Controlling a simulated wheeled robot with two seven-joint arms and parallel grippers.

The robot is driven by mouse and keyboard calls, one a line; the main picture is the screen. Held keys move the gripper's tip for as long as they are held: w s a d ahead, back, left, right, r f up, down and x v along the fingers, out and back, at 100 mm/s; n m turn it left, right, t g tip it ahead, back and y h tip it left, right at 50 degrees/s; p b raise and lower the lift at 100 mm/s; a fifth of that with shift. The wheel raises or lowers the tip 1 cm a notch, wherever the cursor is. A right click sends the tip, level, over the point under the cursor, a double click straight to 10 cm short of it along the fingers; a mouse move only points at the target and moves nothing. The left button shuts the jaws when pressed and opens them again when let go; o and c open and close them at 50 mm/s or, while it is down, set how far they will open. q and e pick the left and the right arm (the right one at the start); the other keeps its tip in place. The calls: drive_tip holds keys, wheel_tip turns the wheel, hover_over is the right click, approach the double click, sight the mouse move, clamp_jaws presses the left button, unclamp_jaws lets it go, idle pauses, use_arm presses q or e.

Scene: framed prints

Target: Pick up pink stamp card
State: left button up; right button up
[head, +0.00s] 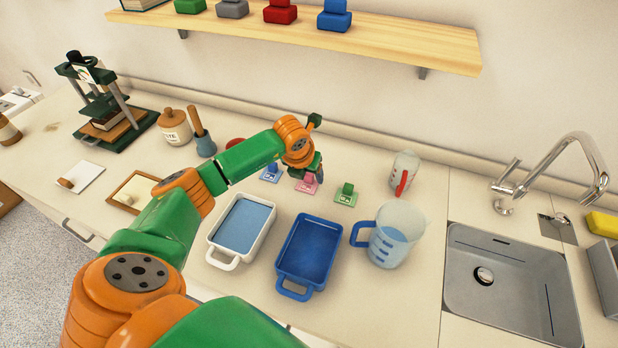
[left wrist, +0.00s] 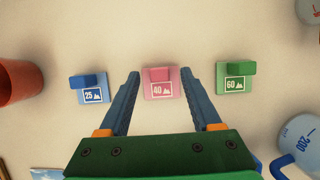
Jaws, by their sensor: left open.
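The pink stamp card (left wrist: 160,84) lies flat on the counter, with a raised pink block at its back edge and a white "40" print on it. My left gripper (left wrist: 160,80) is open above it, one finger on each side of the card in the left wrist view. In the head view the pink card (head: 308,187) shows just below my left gripper (head: 309,175), partly covered by it. I cannot tell the exact height gap. My right gripper is not in view.
A blue "25" card (left wrist: 90,88) and a green "60" card (left wrist: 236,84) flank the pink one. A white tray (head: 214,231), a blue tray (head: 318,276) and a measuring jug (head: 392,240) stand in front. A red cup (left wrist: 18,90) is at left. A shelf (head: 400,45) hangs above.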

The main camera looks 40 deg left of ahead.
use_arm(q)
drive_tip(key=shift+s, duration=0.15)
drive_tip(key=c, duration=0.5)
clamp_jaws()
